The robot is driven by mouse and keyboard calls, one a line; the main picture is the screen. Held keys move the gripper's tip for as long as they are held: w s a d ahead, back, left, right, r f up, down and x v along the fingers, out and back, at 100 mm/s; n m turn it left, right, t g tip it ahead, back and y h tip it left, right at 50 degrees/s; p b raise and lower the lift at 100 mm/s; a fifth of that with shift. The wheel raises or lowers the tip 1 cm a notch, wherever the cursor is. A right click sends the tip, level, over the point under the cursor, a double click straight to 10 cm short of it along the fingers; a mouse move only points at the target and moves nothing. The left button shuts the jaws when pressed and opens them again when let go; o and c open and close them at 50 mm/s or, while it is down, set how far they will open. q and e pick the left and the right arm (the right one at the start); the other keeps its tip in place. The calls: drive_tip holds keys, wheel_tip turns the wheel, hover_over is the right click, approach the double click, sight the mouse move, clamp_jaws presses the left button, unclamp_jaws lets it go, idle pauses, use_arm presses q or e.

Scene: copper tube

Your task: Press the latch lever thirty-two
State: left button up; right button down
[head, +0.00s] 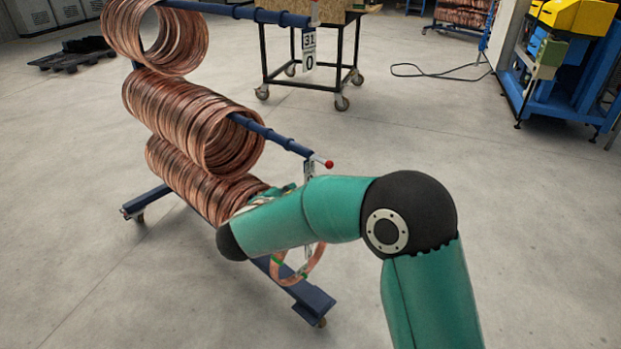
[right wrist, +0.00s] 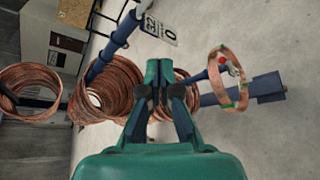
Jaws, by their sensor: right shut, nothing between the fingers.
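The blue rack's middle bar (head: 275,134) carries a thick row of copper coils (head: 190,115). A latch lever with a red ball (head: 328,164) stands at its outer end. In the right wrist view a white tag reading 32 and 0 (right wrist: 160,27) hangs by this bar (right wrist: 118,35); its lever does not show there. My right gripper (right wrist: 163,76) is shut and empty, in front of the coils and apart from the tag. In the head view my right arm largely hides it. My left gripper is not in view.
The top bar (head: 240,12) holds more coils and a tag reading 31 (head: 309,42). A green-taped copper ring (right wrist: 213,78) hangs low near another red-tipped lever (right wrist: 222,60). The rack's wheeled base (head: 300,292) is below.

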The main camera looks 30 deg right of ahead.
sight(323, 161)
drive_tip(key=w+d+f+p, duration=0.1)
drive_tip(key=w+d, duration=0.4)
drive_tip(key=d, duration=0.5)
drive_tip(key=shift+d+f, duration=0.2)
drive_tip(key=shift+f, duration=0.05)
drive_tip(key=shift+s+a, duration=0.1)
